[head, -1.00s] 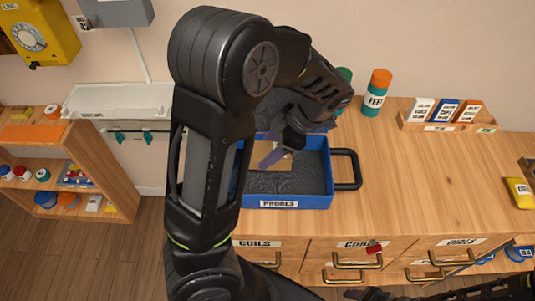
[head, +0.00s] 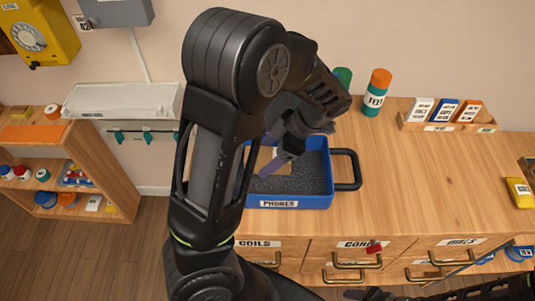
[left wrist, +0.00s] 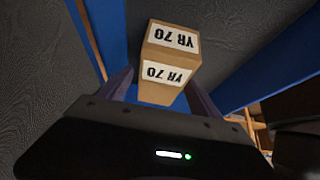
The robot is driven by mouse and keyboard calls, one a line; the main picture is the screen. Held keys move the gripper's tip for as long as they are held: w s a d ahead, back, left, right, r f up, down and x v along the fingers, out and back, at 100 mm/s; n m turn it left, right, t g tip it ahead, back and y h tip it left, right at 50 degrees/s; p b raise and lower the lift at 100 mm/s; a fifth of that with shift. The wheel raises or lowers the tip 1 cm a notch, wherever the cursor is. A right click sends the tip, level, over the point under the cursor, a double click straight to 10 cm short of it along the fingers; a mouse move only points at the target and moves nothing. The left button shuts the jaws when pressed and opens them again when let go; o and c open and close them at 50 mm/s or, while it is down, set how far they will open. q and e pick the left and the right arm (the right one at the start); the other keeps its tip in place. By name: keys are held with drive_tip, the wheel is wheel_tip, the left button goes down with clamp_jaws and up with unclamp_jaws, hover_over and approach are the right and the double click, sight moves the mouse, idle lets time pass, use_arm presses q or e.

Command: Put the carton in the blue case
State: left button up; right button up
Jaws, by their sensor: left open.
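The blue case (head: 287,202), labelled PHONES, stands open on the wooden counter, with a dark lining and a black handle on its right. The carton (left wrist: 168,62), a small tan box marked YR 70, is in front of the case's dark lining and between blue walls in the left wrist view. In the head view the carton (head: 266,157) is partly hidden by my left gripper. My left gripper (head: 267,155) is over the case with its jaws open, one finger on each side of the carton. Only dark parts of my right arm show at the bottom edge.
A teal bottle with an orange cap (head: 375,92) stands behind the case. A wooden rack of small boxes (head: 445,125) is at the back right. A yellow item (head: 520,192) lies at the right edge. The counter's middle right is clear.

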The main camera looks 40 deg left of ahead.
use_arm(q)
drive_tip(key=v, duration=0.8)
drive_tip(key=shift+w+d+r, duration=0.1)
drive_tip(key=shift+w+r, duration=0.05)
drive_tip(key=shift+r, duration=0.05)
drive_tip(key=p+v, duration=0.2)
drive_tip(key=shift+d+r, duration=0.1)
drive_tip(key=shift+r, duration=0.3)
drive_tip(key=shift+w+d+r+p, duration=0.15)
drive_tip(key=shift+d+r+p, duration=0.05)
drive_tip(key=shift+r+p, duration=0.1)
drive_tip(key=shift+f, duration=0.1)
